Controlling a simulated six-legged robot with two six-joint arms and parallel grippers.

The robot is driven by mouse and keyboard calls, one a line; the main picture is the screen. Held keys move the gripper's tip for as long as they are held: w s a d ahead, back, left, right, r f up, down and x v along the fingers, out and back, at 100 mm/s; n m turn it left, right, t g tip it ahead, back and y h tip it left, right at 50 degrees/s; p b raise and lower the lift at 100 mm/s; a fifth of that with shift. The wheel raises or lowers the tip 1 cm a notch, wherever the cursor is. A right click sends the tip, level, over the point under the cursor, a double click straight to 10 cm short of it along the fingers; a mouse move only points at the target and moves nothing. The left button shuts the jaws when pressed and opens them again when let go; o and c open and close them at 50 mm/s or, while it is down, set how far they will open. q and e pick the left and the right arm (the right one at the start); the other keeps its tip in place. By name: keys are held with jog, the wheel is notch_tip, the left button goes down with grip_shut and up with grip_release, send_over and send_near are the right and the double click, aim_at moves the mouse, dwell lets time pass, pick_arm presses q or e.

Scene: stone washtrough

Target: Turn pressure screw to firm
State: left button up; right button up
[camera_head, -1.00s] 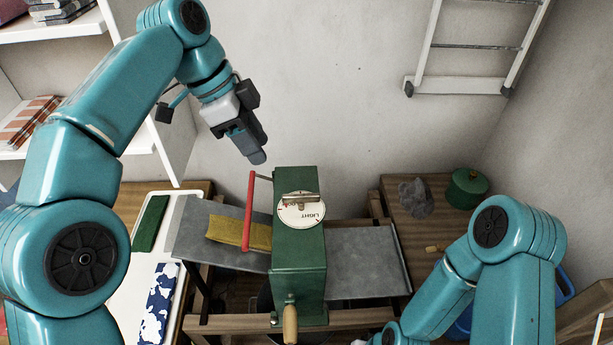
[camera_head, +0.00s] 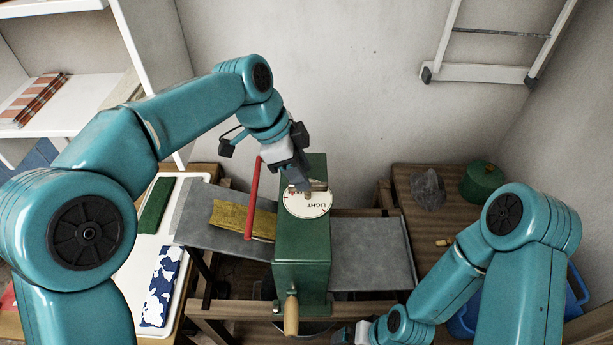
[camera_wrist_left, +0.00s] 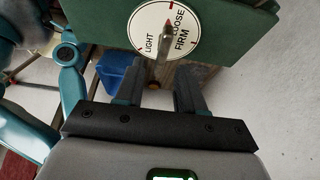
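The pressure screw has a metal bar handle (camera_wrist_left: 163,45) over a round white dial (camera_head: 312,204) on top of a green mangle housing (camera_head: 303,248). In the left wrist view the dial (camera_wrist_left: 176,28) reads LIGHT, LOOSE and FIRM, with red marks. My left gripper (camera_head: 300,184) is above the dial and partly hides it. In the left wrist view its two fingers (camera_wrist_left: 160,88) are apart and empty, with the handle just beyond the gap between their tips. My right gripper (camera_head: 352,335) is low at the bottom edge, mostly cut off; its fingers cannot be made out.
A red lever (camera_head: 252,198) stands left of the housing, and a wooden crank grip (camera_head: 291,315) is at its front. A yellow cloth (camera_head: 240,218) lies on the left metal tray (camera_head: 195,226). The right tray (camera_head: 372,262) is bare. A green pot (camera_head: 481,182) stands at the right.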

pick_arm(q)
jog(key=x, duration=0.3)
jog(key=shift+d, duration=0.35)
jog(key=shift+a, duration=0.25)
jog(key=shift+d, duration=0.2)
grip_shut()
jog(key=shift+w, duration=0.1)
